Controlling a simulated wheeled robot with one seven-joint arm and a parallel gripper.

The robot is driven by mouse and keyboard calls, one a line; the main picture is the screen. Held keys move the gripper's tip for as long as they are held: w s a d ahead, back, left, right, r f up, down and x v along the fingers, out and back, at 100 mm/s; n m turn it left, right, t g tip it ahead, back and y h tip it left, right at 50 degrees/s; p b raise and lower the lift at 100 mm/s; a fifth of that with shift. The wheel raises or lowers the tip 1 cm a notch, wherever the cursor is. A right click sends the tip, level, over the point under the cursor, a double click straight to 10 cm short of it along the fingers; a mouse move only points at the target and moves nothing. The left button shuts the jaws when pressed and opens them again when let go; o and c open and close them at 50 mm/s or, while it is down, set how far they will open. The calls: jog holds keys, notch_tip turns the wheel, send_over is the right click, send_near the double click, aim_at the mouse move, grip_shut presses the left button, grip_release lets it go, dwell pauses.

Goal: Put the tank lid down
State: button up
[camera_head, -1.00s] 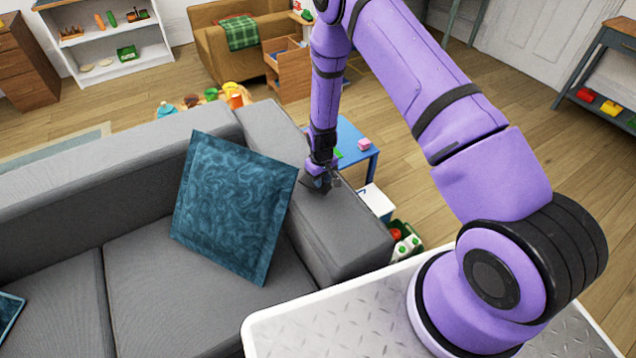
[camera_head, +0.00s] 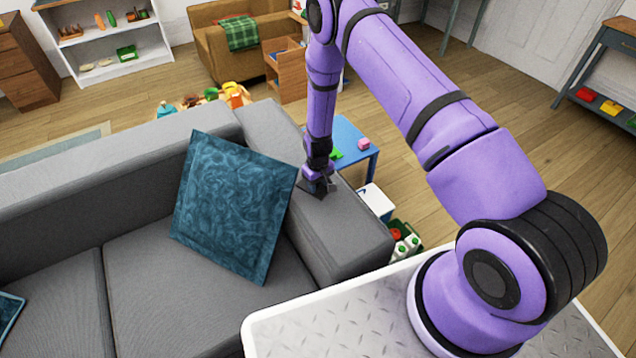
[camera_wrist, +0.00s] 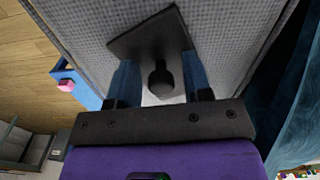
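The tank lid (camera_wrist: 148,36) is a dark square plate with a round knob (camera_wrist: 160,82). In the wrist view it appears to lie on the grey fabric of the sofa arm. My gripper (camera_wrist: 160,72) is over it, with one finger on each side of the knob. Gaps show between the fingers and the knob, so the gripper looks open. In the head view my gripper (camera_head: 317,187) is low at the top of the sofa arm (camera_head: 335,232), and the lid is a small dark shape there, hard to make out.
A teal cushion (camera_head: 235,208) leans on the sofa just left of my gripper. A blue table (camera_head: 354,142) with a pink block (camera_head: 364,144) stands beyond the arm. A white box top (camera_head: 376,200) and a green crate (camera_head: 404,240) are to the right.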

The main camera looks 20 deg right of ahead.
jog(key=shift+r, duration=0.1)
notch_tip(320, 180, up, 30)
jog(key=d+t, duration=0.1)
jog(key=s+d+r+m+t, duration=0.1)
jog(key=s+r, duration=0.3)
jog(key=r, duration=0.4)
jog(key=s+d+r, duration=0.1)
jog(key=s+r, duration=0.3)
jog(key=r, duration=0.5)
jog(key=s+d+r+m+t, duration=0.1)
jog(key=s+r, duration=0.6)
jog(key=s, duration=0.6)
jog(key=s+d+r+m+t, duration=0.1)
jog(key=s+d+r+t, duration=0.1)
jog(key=s+r, duration=0.6)
jog(key=s, duration=0.5)
jog(key=shift+s, duration=0.35)
jog(key=shift+o, duration=0.5)
jog(key=shift+s, duration=0.35)
